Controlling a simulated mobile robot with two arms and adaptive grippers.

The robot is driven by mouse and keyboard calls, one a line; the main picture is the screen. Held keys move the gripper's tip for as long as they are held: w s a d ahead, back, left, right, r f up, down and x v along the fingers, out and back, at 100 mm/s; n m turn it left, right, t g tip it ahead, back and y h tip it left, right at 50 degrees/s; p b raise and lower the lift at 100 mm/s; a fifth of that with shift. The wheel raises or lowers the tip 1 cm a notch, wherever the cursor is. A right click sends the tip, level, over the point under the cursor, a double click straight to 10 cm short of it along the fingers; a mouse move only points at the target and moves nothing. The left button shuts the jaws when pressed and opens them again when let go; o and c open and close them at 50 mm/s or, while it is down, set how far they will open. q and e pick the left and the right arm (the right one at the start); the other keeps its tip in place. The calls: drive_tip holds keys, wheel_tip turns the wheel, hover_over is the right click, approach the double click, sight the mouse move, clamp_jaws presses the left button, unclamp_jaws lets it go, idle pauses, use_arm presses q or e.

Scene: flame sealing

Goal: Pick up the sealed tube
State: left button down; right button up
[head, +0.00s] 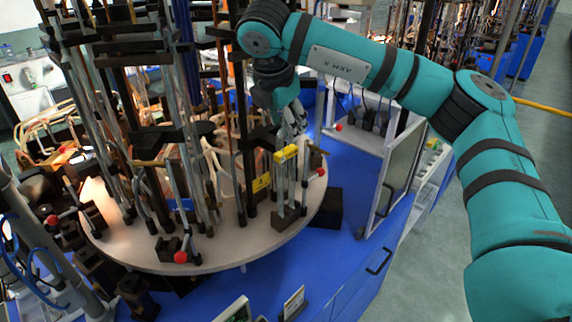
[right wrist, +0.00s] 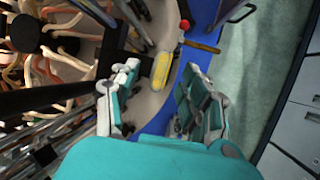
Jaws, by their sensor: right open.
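A pair of clear upright tubes (head: 281,184) stands in a dark holder near the right rim of the round turntable, with yellow pieces (head: 286,153) at their tops. I cannot tell from these views which tube is sealed. My right gripper (head: 291,128) points down just above the yellow pieces. In the right wrist view my right gripper (right wrist: 157,92) is open, with its fingers wide apart. A yellow piece (right wrist: 161,70) shows beyond and between the fingertips, and nothing is held. The tube below it is mostly hidden there. My left gripper is not in view.
The white round turntable (head: 230,248) carries several tall rods and clamps close to the left of my gripper. A blue bench (head: 345,235) lies below. A white-framed open door (head: 403,165) stands to the right. Red knobs (head: 181,257) sit along the turntable's rim.

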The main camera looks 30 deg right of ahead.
drive_tip(key=shift+p+x, duration=0.4)
drive_tip(key=shift+x, duration=0.8)
drive_tip(key=shift+w+d+f, duration=0.15)
drive_tip(key=shift+f, duration=0.15)
drive_tip(key=c, duration=0.3)
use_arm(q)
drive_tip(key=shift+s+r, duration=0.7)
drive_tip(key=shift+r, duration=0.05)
use_arm(e)
clamp_jaws()
